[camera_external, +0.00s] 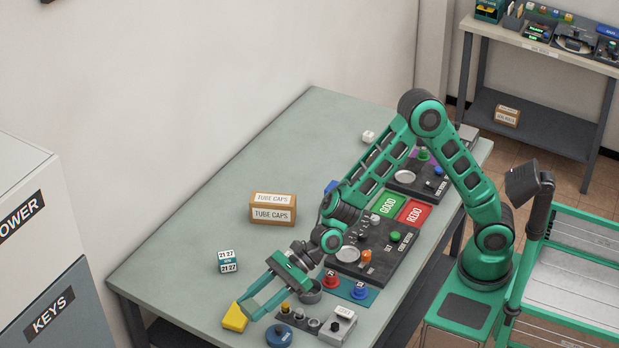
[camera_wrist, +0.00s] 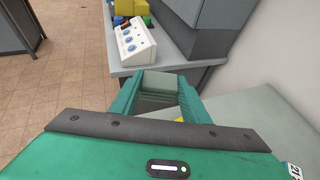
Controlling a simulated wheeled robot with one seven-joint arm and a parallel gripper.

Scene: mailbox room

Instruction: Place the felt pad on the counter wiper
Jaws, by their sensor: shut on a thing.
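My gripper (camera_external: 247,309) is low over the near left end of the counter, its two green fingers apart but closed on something. In the wrist view, a pale grey-green block (camera_wrist: 160,82) fills the gap between the fingers; it appears to be the felt pad. In the external view it is hard to tell from the counter. A yellow piece (camera_external: 235,317) lies on the counter just left of the fingertips, partly hidden by them; it may be the counter wiper. A sliver of yellow (camera_wrist: 180,119) shows below the fingers in the wrist view.
A blue round object (camera_external: 279,338) and a dark strip with several knobs (camera_external: 300,317) sit right of the gripper. The counter's (camera_external: 190,270) left part is mostly clear.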

